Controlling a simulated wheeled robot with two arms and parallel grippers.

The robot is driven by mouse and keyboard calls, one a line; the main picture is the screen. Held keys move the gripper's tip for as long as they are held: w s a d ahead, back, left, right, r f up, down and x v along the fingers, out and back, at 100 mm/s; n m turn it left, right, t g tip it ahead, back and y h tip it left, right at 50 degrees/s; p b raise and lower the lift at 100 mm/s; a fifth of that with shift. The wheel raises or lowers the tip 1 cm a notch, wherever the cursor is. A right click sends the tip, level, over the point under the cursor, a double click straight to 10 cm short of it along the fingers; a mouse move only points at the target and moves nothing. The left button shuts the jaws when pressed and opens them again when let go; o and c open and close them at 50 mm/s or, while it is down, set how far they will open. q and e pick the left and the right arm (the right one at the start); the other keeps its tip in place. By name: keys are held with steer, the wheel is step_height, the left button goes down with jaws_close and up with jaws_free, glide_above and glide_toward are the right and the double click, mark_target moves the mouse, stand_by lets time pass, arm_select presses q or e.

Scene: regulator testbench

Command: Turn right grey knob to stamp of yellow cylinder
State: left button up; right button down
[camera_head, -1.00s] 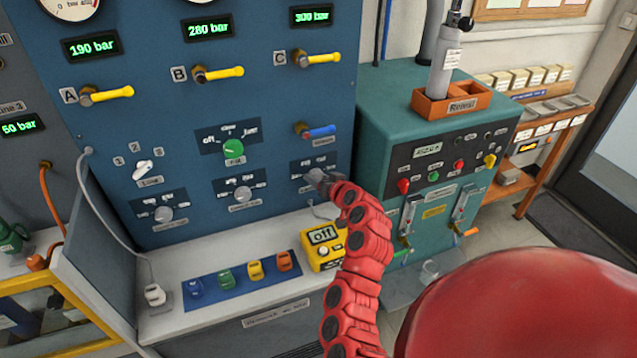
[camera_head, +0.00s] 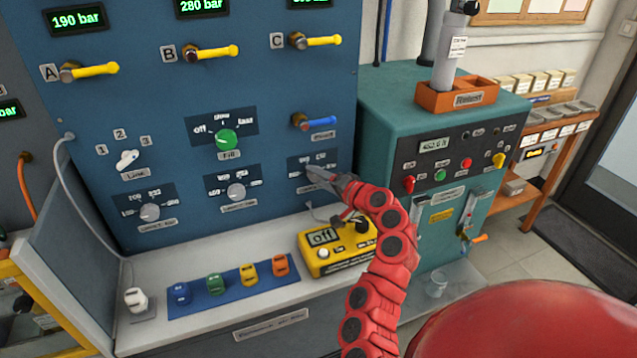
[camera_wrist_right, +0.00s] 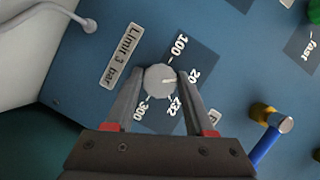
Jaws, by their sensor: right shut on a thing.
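The right grey knob (camera_wrist_right: 160,84) is round with a white pointer line, on a blue panel beside a "Limit 3 bar" label. Its pointer faces right in the wrist view, towards the mark that reads about "20", partly covered. Other marks read 100, about 232 and 300. My right gripper (camera_head: 322,174) is shut on this knob, one finger on each side. In the head view the gripper mostly hides the knob. A small yellow piece (camera_head: 249,273), maybe the yellow cylinder, stands on a blue mat; its stamp is unreadable. My left gripper is not in view.
Two other grey knobs (camera_head: 150,211) (camera_head: 236,190) and a green knob (camera_head: 227,139) sit left on the panel. A blue-handled valve (camera_head: 316,122) is above the right knob. A yellow meter (camera_head: 338,247) showing "off" stands below. A teal cabinet (camera_head: 395,110) is at right.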

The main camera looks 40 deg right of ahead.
steer(key=shift+m, duration=0.5)
steer(key=shift+t, duration=0.3)
steer(key=shift+c, duration=1.3)
jaws_free()
steer(key=shift+s+b, duration=0.1)
steer(key=shift+b, duration=0.2)
steer(key=s, duration=0.4)
steer(key=s+d+r+b, duration=0.1)
steer(key=s, duration=0.4)
steer(key=s+d+b, duration=0.1)
steer(key=s, duration=0.4)
steer(key=shift+d+r, duration=0.1)
steer(key=shift+r, duration=0.25)
steer(key=shift+s+d+r+p, duration=0.1)
steer(key=shift+s+r+p, duration=0.15)
steer(key=shift+s+p, duration=0.3)
steer(key=shift+s, duration=0.9)
